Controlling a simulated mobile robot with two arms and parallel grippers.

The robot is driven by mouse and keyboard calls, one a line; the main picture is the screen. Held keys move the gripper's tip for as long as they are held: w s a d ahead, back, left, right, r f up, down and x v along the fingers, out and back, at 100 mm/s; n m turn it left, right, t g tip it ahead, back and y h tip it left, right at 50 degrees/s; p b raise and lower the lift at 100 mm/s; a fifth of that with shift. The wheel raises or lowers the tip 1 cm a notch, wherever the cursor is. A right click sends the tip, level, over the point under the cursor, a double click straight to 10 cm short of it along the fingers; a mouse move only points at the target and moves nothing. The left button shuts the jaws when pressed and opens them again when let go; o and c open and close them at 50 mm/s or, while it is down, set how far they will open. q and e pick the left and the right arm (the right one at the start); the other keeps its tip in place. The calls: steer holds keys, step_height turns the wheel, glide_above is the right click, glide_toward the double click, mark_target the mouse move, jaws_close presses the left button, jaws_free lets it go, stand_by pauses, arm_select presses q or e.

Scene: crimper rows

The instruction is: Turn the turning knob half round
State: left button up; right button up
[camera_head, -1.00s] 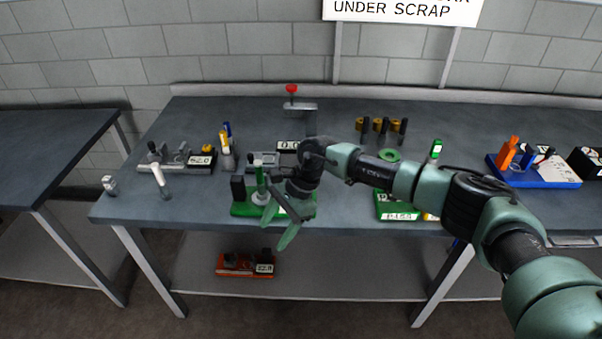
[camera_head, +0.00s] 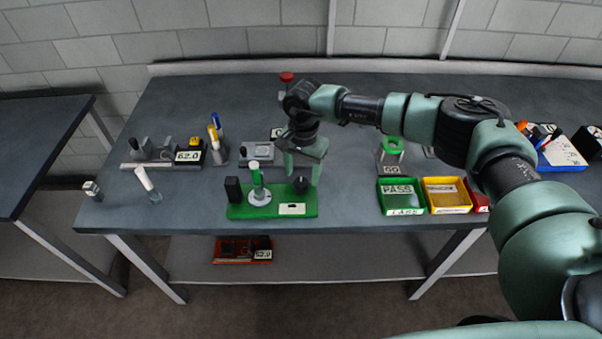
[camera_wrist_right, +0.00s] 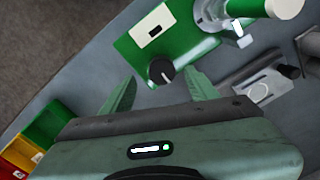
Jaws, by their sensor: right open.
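The turning knob (camera_head: 300,185) is a small black round knob with a pale line on its top. It stands at the right end of a green base plate (camera_head: 241,212), near the table's front edge. It also shows in the right wrist view (camera_wrist_right: 160,71). My right gripper (camera_head: 302,173) is open and points down over the knob. In the right wrist view its fingertips (camera_wrist_right: 162,84) lie left and right of the knob, with gaps on both sides. I cannot tell how far above it they are. My left gripper is not in view.
On the same plate stand a white-green post (camera_head: 257,183) and a black block (camera_head: 233,189). A grey device (camera_head: 258,151) is behind. Green (camera_head: 402,207) and yellow (camera_head: 447,208) trays lie to the right.

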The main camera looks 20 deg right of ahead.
mark_target(302, 181)
step_height(302, 181, down, 2)
steer(key=shift+w+f+p, duration=0.1)
steer(key=shift+f+p, duration=0.1)
steer(key=shift+p, duration=0.1)
steer(key=shift+w+f, duration=0.1)
steer(key=shift+f, duration=0.45)
steer(key=c, duration=1.2)
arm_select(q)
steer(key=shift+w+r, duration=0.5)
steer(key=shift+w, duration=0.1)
arm_select(e)
jaws_close()
